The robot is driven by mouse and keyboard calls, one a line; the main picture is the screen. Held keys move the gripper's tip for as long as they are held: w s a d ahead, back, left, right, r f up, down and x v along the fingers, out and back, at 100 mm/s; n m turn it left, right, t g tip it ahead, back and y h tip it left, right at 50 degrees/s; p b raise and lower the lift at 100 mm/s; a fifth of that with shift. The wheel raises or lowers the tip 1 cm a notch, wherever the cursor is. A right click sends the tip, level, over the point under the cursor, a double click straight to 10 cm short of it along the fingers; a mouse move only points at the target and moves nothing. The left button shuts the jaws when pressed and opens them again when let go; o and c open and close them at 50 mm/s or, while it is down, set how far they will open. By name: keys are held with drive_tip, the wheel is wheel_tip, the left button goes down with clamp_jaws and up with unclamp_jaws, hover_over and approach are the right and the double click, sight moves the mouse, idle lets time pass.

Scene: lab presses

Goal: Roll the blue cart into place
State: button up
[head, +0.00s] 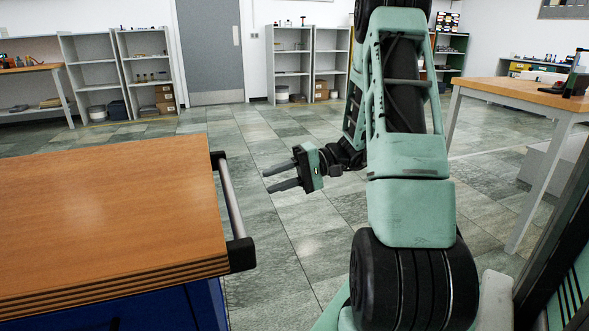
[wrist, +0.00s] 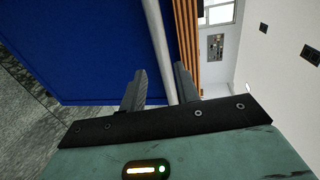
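The blue cart (head: 207,304) stands at the lower left of the head view, with a wooden top (head: 110,215). A grey handle bar (head: 231,197) with black end brackets runs along its right side. My gripper (head: 267,181) is open and empty, to the right of the bar, its fingers pointing left toward it. A gap of floor shows between the fingertips and the bar. In the wrist view, the bar (wrist: 155,32) lines up between the two fingers, with the blue side panel (wrist: 80,45) behind. The cart's wheels are out of view.
A wooden-topped table (head: 520,92) stands at the right, its legs near my arm. Grey shelves (head: 293,62) and a grey door (head: 210,50) line the back wall. A workbench (head: 30,70) is at the far left. The tiled floor between is clear.

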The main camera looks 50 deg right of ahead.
drive_tip(key=shift+v, duration=2.3)
